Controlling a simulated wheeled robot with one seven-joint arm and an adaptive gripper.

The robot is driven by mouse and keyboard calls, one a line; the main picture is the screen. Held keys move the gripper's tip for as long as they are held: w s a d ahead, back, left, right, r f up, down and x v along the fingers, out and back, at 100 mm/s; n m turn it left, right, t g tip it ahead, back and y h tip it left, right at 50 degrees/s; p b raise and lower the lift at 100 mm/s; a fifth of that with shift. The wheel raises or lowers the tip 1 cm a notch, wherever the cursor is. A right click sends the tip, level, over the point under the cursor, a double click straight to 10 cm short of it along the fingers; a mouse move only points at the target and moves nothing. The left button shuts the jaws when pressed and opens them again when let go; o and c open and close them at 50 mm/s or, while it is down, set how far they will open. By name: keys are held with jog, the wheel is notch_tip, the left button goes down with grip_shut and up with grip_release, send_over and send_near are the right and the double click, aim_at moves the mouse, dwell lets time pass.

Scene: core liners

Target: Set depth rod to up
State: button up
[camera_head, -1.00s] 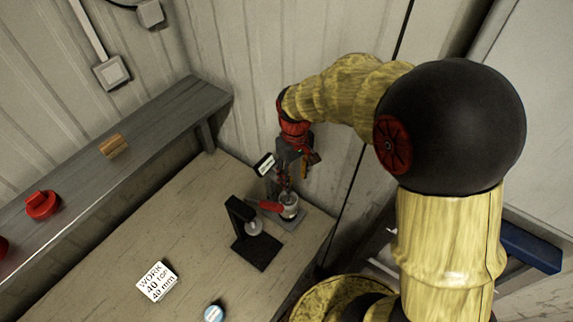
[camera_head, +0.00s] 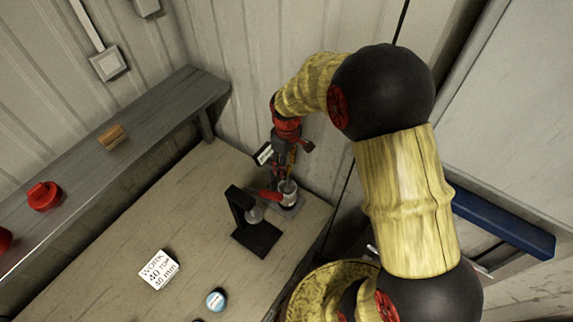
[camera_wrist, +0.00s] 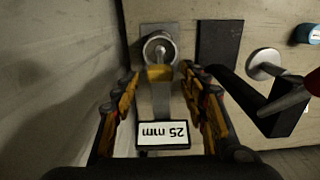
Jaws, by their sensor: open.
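The device with the depth rod stands at the table's far corner. In the wrist view it has a grey base plate (camera_wrist: 150,31), a round metal cup (camera_wrist: 160,47) with a thin rod in it, a yellow block (camera_wrist: 160,73) and a sign (camera_wrist: 163,134) reading 25 mm. I cannot clearly tell which part is the depth rod or its setting. In the head view the cup (camera_head: 288,194) shows below my gripper (camera_head: 285,172). My gripper (camera_wrist: 159,76) is open, its fingers on either side of the yellow block and grey upright, with nothing clearly held.
A black stand (camera_head: 257,238) with a round metal disc (camera_wrist: 265,65) is close beside the device. A red handle (camera_head: 265,194) lies between them. A wall shelf (camera_head: 150,121) runs along the left.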

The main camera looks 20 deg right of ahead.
jog(key=shift+f, duration=0.3)
jog(key=shift+c, duration=0.4)
grip_shut()
dwell(0.4)
